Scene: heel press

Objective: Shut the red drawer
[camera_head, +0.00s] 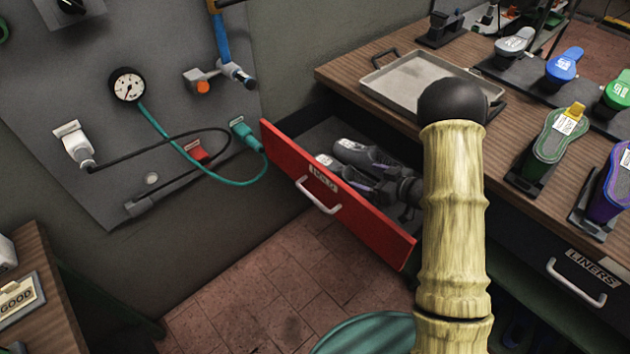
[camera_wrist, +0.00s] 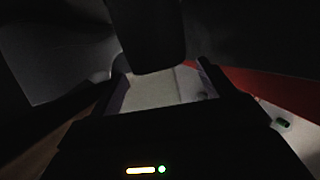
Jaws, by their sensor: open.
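The red drawer (camera_head: 335,200) stands pulled out from under the wooden bench. Its red front has a label and a pale bar handle (camera_head: 318,195), and faces the lower left. My gripper (camera_head: 331,155) is open, with its two grey fingers pointing left over the drawer's interior, on the bench side of the red front. I cannot tell how deep the fingers sit or whether they touch the drawer. In the wrist view, a red strip of the drawer front (camera_wrist: 265,88) runs along the right, beside my dark gripper.
A metal tray (camera_head: 400,85) lies on the bench (camera_head: 345,75) above the drawer. Shoe forms on stands line the bench to the right. A second drawer marked LINERS (camera_head: 575,283) looks shut. A wall panel with a gauge and hoses is at left.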

